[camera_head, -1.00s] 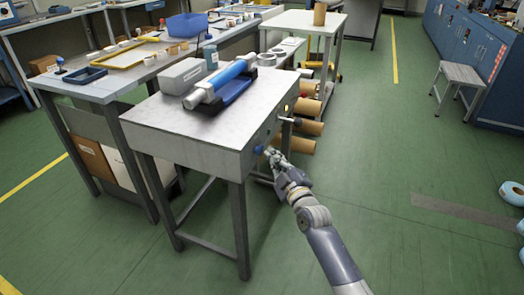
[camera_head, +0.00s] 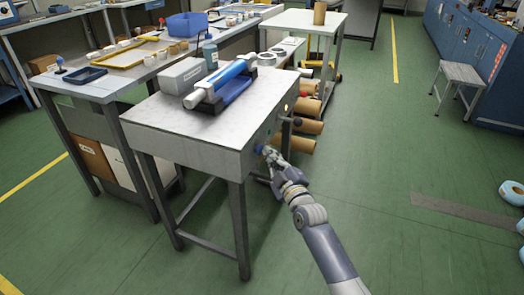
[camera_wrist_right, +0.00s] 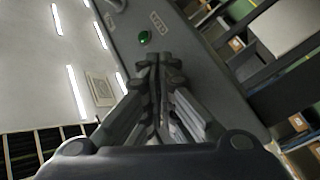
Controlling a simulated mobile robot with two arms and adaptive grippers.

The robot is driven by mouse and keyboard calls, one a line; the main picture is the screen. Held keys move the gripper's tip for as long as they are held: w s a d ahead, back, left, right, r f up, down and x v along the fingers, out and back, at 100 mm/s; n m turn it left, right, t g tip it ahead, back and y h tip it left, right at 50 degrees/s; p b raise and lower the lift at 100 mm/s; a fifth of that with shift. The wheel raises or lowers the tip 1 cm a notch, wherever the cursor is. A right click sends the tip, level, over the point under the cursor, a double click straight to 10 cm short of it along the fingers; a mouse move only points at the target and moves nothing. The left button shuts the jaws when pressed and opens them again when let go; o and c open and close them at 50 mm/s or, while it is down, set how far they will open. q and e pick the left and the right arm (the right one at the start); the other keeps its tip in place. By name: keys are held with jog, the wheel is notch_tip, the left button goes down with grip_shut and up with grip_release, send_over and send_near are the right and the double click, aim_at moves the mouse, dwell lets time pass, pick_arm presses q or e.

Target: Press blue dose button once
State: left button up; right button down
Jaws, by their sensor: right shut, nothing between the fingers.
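The blue dose button (camera_head: 260,149) sits on the front panel of the grey rewinder table (camera_head: 200,153). My right gripper (camera_head: 267,153) is shut and empty, its fingertips right at the button in the head view. I cannot tell whether they touch it or whether it is pushed in. In the right wrist view, the closed fingers (camera_wrist_right: 155,62) point at the grey panel (camera_wrist_right: 185,45); the blue button is not seen there and may be hidden behind them. My left gripper is not in view.
A green lit indicator (camera_wrist_right: 144,37) is on the panel beyond the fingertips. A dark knob (camera_head: 297,121) and brown cardboard rolls (camera_head: 308,126) lie beyond the gripper. A blue and white roller (camera_head: 220,85) rests on the tabletop. Green floor (camera_head: 400,180) to the right is open.

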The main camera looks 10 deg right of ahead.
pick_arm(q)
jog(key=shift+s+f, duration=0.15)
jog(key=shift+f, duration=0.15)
pick_arm(e)
jog(key=shift+w+a, duration=0.15)
jog(key=shift+a, duration=0.15)
pick_arm(q)
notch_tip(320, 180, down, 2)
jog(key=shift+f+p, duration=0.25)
jog(key=shift+p, duration=0.15)
pick_arm(e)
jog(key=shift+s+d, duration=0.55)
jog(key=shift+d, duration=0.25)
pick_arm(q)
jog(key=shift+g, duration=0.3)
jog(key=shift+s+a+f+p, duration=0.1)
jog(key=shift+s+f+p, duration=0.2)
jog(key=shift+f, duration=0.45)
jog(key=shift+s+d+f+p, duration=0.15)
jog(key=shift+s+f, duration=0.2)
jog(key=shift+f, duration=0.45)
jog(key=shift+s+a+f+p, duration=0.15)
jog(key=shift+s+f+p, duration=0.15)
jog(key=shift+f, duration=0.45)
pick_arm(e)
jog(key=shift+s+d, duration=0.75)
jog(key=shift+d, duration=0.3)
jog(key=shift+s+d, duration=0.7)
jog(key=shift+d, duration=0.35)
